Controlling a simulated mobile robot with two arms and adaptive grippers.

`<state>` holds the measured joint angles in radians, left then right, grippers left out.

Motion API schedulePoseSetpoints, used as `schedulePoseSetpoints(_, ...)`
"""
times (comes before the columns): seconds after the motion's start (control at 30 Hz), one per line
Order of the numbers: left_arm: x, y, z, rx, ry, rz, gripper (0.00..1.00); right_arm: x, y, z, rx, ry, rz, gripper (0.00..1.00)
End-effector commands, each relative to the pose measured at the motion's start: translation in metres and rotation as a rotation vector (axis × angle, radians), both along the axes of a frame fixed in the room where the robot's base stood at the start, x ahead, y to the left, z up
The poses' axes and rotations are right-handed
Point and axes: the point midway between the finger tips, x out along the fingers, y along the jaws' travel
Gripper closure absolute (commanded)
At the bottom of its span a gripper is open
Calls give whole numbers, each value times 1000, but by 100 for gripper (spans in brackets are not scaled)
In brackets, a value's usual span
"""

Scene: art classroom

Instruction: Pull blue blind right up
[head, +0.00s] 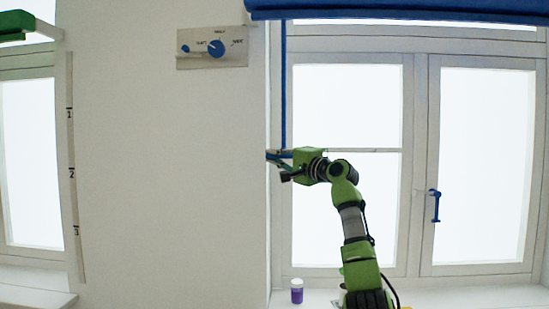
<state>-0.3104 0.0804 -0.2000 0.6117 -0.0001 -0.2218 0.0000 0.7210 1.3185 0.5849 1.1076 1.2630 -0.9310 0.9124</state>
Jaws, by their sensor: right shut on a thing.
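The blue blind (400,13) is rolled at the top of the right window and covers only its top edge. A blue pull strap (283,90) hangs from its left end along the window's left frame. My right gripper (274,158) is at the strap's lower visible part, shut on it, with the green arm reaching up from below. The fingers are small in view and partly hide the strap there. My left gripper is not in view.
A wall panel with a blue knob (216,48) is left of the window. The window has a blue handle (435,205). A green blind (22,25) and a numbered strip (72,170) are at the left window.

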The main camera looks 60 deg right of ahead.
Motion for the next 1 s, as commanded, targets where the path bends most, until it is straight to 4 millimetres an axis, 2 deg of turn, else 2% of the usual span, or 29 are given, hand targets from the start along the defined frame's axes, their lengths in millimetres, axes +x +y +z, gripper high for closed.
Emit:
schedulePoseSetpoints(0.03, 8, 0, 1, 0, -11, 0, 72, -3, 0, 7, -6, -14, -3, 100)
schedulePoseSetpoints(0.2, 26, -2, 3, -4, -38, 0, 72, -4, 0, 8, -8, -18, -4, 100)
schedulePoseSetpoints(0.23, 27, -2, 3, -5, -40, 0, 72, -4, 0, 8, -8, -18, -4, 82)
schedulePoseSetpoints(0.27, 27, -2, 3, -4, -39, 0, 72, -4, 0, 9, -8, -18, -4, 75)
schedulePoseSetpoints(0.3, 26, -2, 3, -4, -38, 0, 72, -4, 0, 8, -7, -17, -4, 72)
schedulePoseSetpoints(0.6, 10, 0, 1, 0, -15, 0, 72, -3, 0, 5, -5, -11, -4, 72)
schedulePoseSetpoints(0.77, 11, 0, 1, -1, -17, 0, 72, -5, 3, 4, -6, -9, 1, 72)
schedulePoseSetpoints(1.0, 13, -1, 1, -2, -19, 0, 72, -25, 11, 1, -6, -12, 1, 72)
